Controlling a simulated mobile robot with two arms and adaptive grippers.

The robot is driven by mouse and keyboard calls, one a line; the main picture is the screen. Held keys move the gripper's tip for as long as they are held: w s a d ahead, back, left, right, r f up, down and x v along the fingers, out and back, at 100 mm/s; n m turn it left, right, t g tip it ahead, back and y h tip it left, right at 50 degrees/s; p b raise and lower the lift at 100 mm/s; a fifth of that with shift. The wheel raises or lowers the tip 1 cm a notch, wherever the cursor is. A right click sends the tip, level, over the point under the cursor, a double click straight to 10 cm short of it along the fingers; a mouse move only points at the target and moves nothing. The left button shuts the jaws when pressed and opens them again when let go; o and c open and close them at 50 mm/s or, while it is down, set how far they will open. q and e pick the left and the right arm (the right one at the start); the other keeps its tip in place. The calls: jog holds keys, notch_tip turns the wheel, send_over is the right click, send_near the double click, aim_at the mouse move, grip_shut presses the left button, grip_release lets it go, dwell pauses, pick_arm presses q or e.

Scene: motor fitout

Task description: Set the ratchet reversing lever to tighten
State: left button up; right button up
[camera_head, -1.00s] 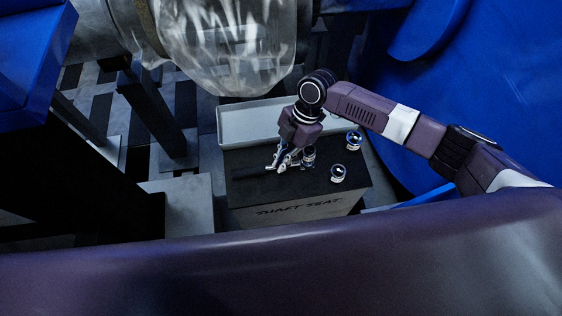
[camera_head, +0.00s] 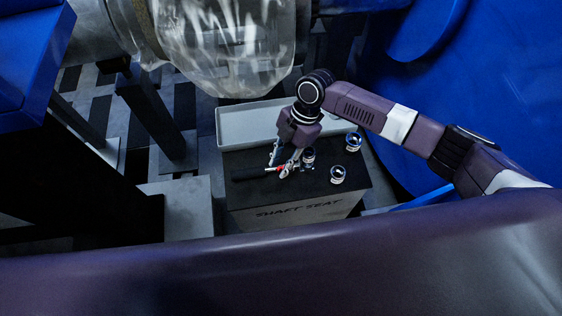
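The ratchet lies on the black top of the box lettered "SHAFT SEAT" (camera_head: 300,209). The reversing lever is too small to make out. My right gripper (camera_head: 283,164) points down at the head end, its fingers apart on either side of a gap, with nothing clearly held. Whether a fingertip touches the ratchet cannot be told. My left gripper is out of view.
Sockets stand right of the ratchet: one close to the gripper (camera_head: 308,158), one at the front (camera_head: 338,174) and one behind (camera_head: 353,142). A grey tray (camera_head: 232,127) lies behind. A plastic-wrapped part (camera_head: 225,50) hangs above at the back.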

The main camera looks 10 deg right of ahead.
jog(key=shift+r, duration=0.15)
jog(key=v, duration=1.1)
jog(key=shift+d+r, duration=0.25)
jog(key=shift+r, duration=0.05)
jog(key=shift+w, duration=0.15)
